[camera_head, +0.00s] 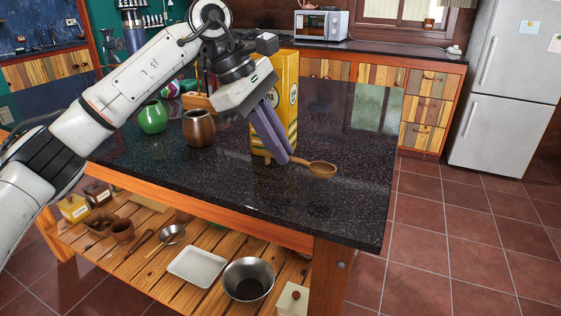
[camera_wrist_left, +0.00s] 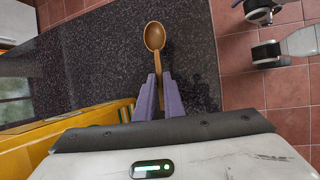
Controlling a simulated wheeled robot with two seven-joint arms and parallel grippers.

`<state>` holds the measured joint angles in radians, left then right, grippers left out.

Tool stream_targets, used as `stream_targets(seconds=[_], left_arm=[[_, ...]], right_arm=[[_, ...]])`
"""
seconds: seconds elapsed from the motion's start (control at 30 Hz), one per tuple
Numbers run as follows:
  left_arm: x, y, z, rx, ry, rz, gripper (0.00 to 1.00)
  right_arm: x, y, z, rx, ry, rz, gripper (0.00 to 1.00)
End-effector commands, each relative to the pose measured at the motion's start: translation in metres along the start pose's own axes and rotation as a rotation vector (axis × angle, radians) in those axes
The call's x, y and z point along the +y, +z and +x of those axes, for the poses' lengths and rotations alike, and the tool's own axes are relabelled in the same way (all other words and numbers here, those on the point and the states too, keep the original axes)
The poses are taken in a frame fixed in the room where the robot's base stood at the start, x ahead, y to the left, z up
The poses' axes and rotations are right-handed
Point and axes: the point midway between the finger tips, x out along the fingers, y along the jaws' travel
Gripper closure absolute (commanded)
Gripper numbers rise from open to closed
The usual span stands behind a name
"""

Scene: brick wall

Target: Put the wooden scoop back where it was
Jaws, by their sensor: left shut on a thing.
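The wooden scoop (camera_head: 321,169) is a brown spoon with a rounded bowl. My left gripper (camera_head: 284,157) is shut on its handle, low over the dark speckled counter, with the bowl pointing right. I cannot tell whether the scoop touches the counter. In the left wrist view the scoop (camera_wrist_left: 155,38) points away from the purple fingers of my left gripper (camera_wrist_left: 159,95), its handle between them. A tall yellow package (camera_head: 288,85) stands on the counter right behind the gripper. My right gripper is not clearly in view.
A brown pot (camera_head: 198,128) and a green pot (camera_head: 153,117) stand on the counter (camera_head: 345,205) to the left. A steel bowl (camera_head: 249,279) and a white tray (camera_head: 198,266) sit on the shelf below. The counter's right part is clear.

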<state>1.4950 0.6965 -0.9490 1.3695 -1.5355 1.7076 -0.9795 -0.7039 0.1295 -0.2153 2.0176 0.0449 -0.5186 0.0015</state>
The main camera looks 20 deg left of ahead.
Motion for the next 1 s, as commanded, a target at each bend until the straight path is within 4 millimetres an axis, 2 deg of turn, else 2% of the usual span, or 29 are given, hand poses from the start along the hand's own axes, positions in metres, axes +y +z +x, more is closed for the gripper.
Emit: stream_targets(seconds=[0.2,0.4,0.57,0.6,0.67,1.0], left_arm=[[-0.007,-0.012,0.027,0.000,-0.002,0.000,1.00],[-0.007,-0.012,0.028,-0.001,0.000,0.001,1.00],[-0.008,-0.013,0.031,0.000,-0.001,0.000,1.00],[-0.008,-0.013,0.030,0.000,-0.001,0.001,0.85],[-0.008,-0.013,0.030,0.000,-0.001,0.001,0.75],[-0.007,-0.011,0.027,0.000,0.000,0.001,0.73]], right_arm=[[0.001,-0.002,0.003,0.010,-0.001,-0.002,0.16],[0.002,-0.011,0.003,0.026,0.000,-0.005,0.16],[0.002,-0.012,0.004,0.028,0.001,-0.007,0.16],[0.002,-0.012,0.004,0.028,0.001,-0.007,0.16],[0.002,-0.012,0.004,0.028,0.001,-0.007,0.16],[0.002,-0.007,0.003,0.017,0.001,-0.006,0.16]])
